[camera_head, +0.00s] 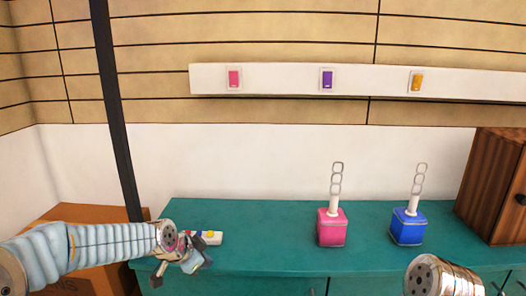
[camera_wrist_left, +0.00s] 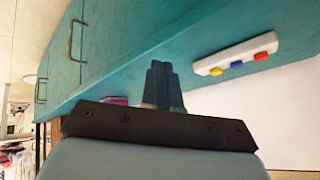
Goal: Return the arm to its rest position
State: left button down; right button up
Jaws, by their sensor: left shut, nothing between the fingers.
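My left arm (camera_head: 100,245) comes in from the left in the head view. Its left gripper (camera_head: 182,268) is at the front left edge of the teal cabinet (camera_head: 270,225), in front of a white button panel (camera_head: 214,239). In the left wrist view the gripper's dark fingers (camera_wrist_left: 162,82) are together, shut, with nothing between them. The panel (camera_wrist_left: 222,62), with yellow, blue and red buttons, is apart from them. My right arm (camera_head: 440,278) shows only a link at the lower right; its gripper is out of view.
A pink box (camera_head: 331,228) and a blue box (camera_head: 407,228) with chain-like tops stand on the cabinet. A wooden cabinet (camera_head: 492,185) stands at the right. Pink, purple and orange switches line a white wall strip (camera_head: 280,79). A dark post (camera_head: 115,110) rises behind my left arm.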

pick_arm(q)
jog(key=s+d+f+n+g+b, duration=0.1)
jog(key=s+f+n+g, duration=0.3)
jog(key=f, duration=0.8)
jog(key=s+d+f+n+t+b, duration=0.15)
jog(key=s+f, duration=0.35)
jog(key=f, duration=0.7)
jog(key=s+d+f+n+g+b, duration=0.1)
jog(key=s+f+n, duration=0.6)
jog(key=s+f, duration=0.7)
jog(key=s+g+b, duration=0.1)
jog(key=s+g, duration=0.1)
jog(key=s, duration=0.2)
jog(key=shift+s+d, duration=0.2)
jog(key=shift+s, duration=0.05)
